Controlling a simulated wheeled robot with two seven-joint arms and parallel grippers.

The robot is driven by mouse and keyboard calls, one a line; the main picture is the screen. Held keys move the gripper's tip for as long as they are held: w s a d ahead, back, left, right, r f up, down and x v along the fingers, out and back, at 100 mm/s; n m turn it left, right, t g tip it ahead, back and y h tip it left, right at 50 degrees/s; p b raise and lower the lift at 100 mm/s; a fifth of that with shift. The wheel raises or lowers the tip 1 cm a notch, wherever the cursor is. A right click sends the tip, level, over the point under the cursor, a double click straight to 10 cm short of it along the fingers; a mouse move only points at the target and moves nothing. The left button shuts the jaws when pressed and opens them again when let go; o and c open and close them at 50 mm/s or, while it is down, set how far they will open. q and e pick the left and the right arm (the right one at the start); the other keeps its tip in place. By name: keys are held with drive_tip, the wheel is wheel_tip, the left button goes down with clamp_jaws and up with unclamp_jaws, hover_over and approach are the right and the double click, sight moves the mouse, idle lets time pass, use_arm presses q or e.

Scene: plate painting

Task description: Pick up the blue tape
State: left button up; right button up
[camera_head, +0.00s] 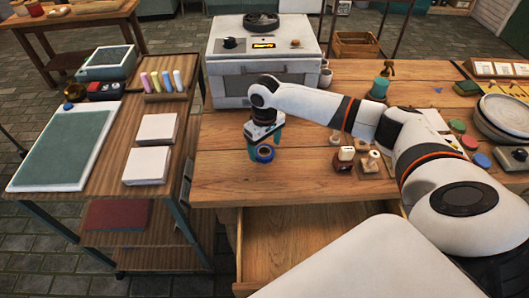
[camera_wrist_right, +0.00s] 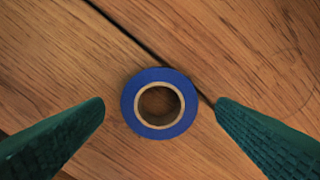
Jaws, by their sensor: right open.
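The blue tape (camera_head: 264,153) is a small blue roll with a pale inner ring, lying flat on the wooden table near its front left edge. In the right wrist view the blue tape (camera_wrist_right: 130,104) lies between the two green fingers, and its hole shows the wood. My right gripper (camera_wrist_right: 160,103) is open, with a finger on each side of the roll and a visible gap to both. In the head view my right gripper (camera_head: 258,150) points down at the tape. How high the fingertips are above the table is hard to tell. My left gripper is not seen.
A white oven-like machine (camera_head: 264,62) stands behind the gripper. Small stamps and a wooden block (camera_head: 371,165) stand to its right. A cart (camera_head: 122,180) with white blocks stands left. An open drawer (camera_head: 300,240) lies below the table edge.

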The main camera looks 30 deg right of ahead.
drive_tip(key=shift+f, duration=0.75)
drive_tip(key=c, duration=1.1)
drive_tip(key=shift+o, duration=0.2)
drive_tip(key=shift+r, duration=0.1)
